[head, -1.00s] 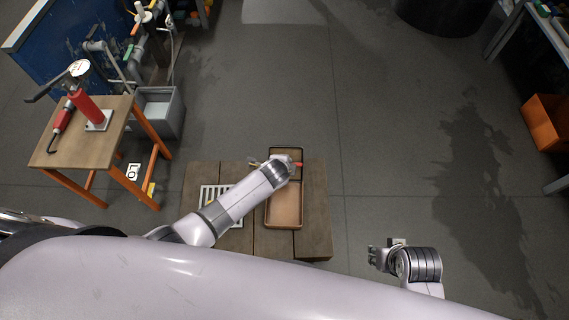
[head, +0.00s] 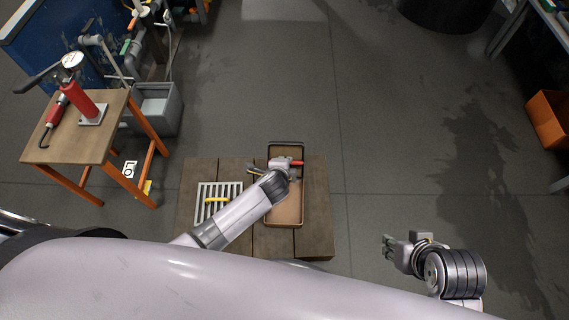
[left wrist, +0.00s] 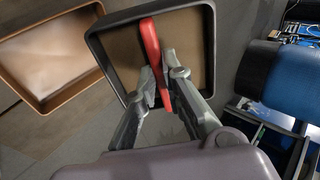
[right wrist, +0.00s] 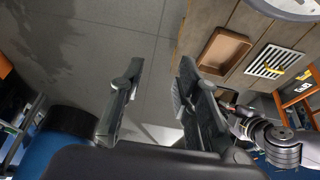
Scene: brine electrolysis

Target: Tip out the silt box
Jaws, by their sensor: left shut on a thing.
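The silt box, which I take to be the dark-rimmed box with a brown inside (left wrist: 197,50), is close in front of my left gripper (left wrist: 160,82). The gripper is shut on its red handle (left wrist: 151,48). In the head view my left gripper (head: 283,163) is over the low wooden table, with the box's dark far rim (head: 287,144) and the red handle end (head: 298,162) beside it. The arm hides part of the box. A shallow brown tray (head: 286,224) lies towards me from it. My right gripper (right wrist: 155,85) is open and empty, right of the table.
A white slatted grate (head: 208,190) with a yellow piece on it lies left of the tray on the wooden table (head: 318,200). A small stand (head: 60,150) with a red pump and a grey bin (head: 160,108) are at left.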

